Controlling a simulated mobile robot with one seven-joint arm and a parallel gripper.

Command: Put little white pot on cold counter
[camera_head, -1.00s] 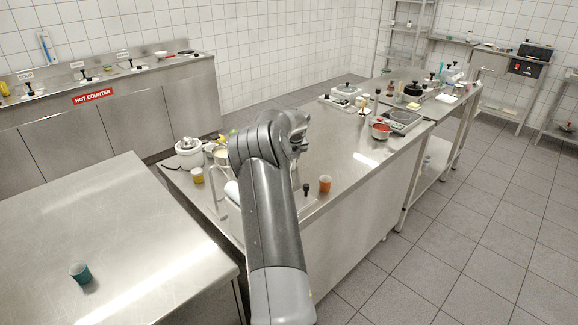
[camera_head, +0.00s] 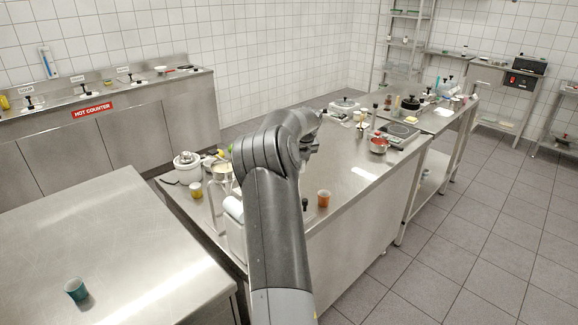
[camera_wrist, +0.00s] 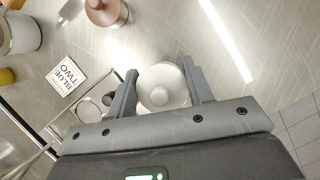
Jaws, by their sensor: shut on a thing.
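My gripper (camera_wrist: 160,68) shows in the wrist view with a finger on either side of a round white lidded pot (camera_wrist: 160,92). It is shut on this little white pot, and a metal counter top lies below. In the head view my arm hides the gripper and the held pot. I cannot make out a cold counter by any label; the only counter sign I can read is the red hot counter sign (camera_head: 92,110) at the left wall.
A teal cup (camera_head: 76,289) stands on the front-left counter (camera_head: 110,230), which is otherwise clear.

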